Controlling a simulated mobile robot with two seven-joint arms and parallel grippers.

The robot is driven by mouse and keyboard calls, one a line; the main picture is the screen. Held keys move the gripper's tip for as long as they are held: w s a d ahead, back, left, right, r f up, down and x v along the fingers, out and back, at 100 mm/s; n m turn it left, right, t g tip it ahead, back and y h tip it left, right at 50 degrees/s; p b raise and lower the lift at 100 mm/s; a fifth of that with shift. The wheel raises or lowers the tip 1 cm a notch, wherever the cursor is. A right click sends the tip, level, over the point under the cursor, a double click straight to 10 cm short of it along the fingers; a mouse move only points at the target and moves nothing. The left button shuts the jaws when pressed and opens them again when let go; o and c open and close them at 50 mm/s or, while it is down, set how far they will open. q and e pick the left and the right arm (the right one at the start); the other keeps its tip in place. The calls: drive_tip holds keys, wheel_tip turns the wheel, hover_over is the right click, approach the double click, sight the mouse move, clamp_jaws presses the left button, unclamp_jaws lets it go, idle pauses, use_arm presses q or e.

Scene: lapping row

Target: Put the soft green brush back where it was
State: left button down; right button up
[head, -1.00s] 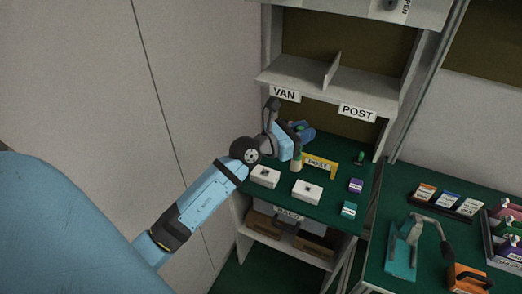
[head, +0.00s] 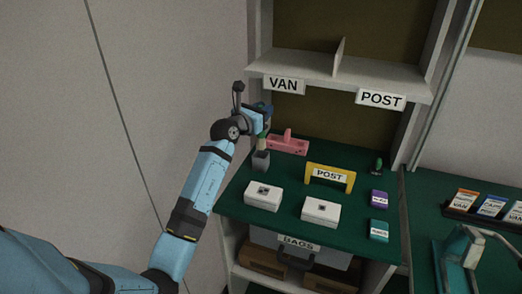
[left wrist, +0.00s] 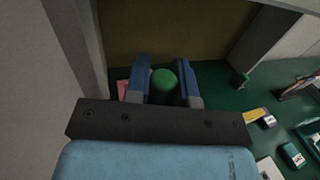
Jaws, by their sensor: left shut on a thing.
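My left gripper (head: 264,118) is shut on the green brush (head: 262,141), at the back left of the green bench. In the left wrist view the brush's round green end (left wrist: 163,84) shows between the two blue fingers. In the head view its lower part is right at the mouth of a small grey cup (head: 261,160). I cannot tell whether the brush tip is inside the cup or just above it. My right gripper is not in view.
A pink block (head: 288,145) lies just behind the cup. Two white boxes (head: 263,196) stand in front, with a yellow POST stand (head: 330,178) to the right. A small green-topped thing (head: 377,165) stands at the back right. The VAN and POST shelf (head: 325,77) hangs above.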

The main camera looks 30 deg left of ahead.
sight(263, 133)
use_arm(q)
wheel_tip(263, 133, down, 8)
drive_tip(key=shift+r+b, duration=0.15)
drive_tip(key=shift+b, duration=0.7)
drive_tip(key=shift+f, duration=0.25)
drive_tip(key=c, duration=1.2)
unclamp_jaws()
drive_tip(key=shift+o, duration=1.1)
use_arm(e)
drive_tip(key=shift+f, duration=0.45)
